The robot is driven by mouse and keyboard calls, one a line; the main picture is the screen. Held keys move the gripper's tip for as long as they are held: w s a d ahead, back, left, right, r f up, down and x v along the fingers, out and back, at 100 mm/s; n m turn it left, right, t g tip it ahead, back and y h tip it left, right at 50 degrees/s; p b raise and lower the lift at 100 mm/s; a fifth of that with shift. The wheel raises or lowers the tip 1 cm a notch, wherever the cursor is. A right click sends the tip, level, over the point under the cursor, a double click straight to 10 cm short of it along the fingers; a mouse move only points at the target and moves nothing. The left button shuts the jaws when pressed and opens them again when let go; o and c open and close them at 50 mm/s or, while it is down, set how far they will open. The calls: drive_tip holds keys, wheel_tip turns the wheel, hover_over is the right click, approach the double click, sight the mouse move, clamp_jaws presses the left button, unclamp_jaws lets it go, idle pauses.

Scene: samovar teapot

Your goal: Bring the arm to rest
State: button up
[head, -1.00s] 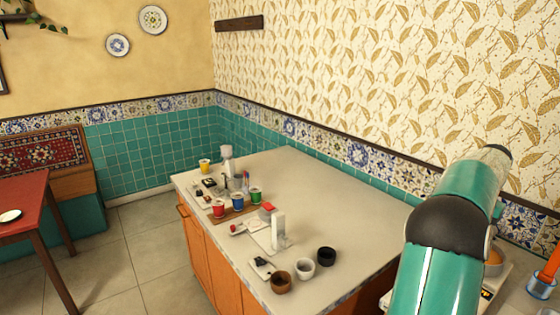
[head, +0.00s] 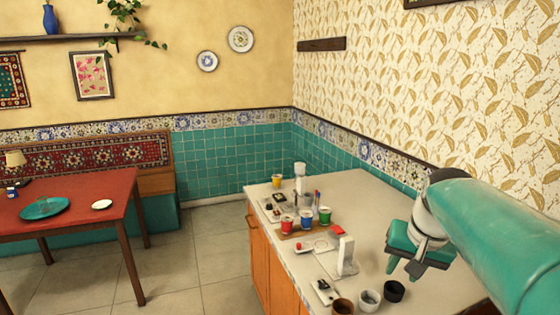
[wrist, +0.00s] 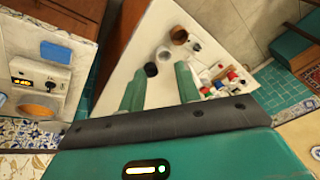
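My teal arm reaches in from the right edge of the head view. My gripper (head: 404,267) hangs over the right part of the pale counter (head: 375,190), with its fingers pointing down. In the wrist view my gripper (wrist: 160,86) shows two teal fingers spread apart with nothing between them. The dark cup (head: 395,291) is just below the gripper in the head view. In the wrist view the dark cup (wrist: 151,69) appears between and beyond the fingers. I cannot tell the exact height above the counter.
The counter holds a grey cup (head: 369,299), a brown cup (head: 343,306), a white upright stand (head: 346,256) and red (head: 287,222), blue (head: 306,220) and green (head: 324,217) cups. A red table (head: 80,205) stands left across open floor (head: 200,250). A patterned wall rises behind the counter.

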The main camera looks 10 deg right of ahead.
drive_tip(key=s+a+f+n+t, duration=0.1)
drive_tip(key=s+a+f+n, duration=0.1)
drive_tip(key=s+a, duration=0.3)
drive_tip(key=s+a+f+n+t, duration=0.1)
drive_tip(key=s+a+f+n, duration=0.2)
drive_tip(key=a, duration=1)
drive_tip(key=shift+s+f+n, duration=0.25)
drive_tip(key=shift+s+n, duration=0.45)
drive_tip(key=shift+s, duration=0.25)
drive_tip(key=shift+d, duration=0.15)
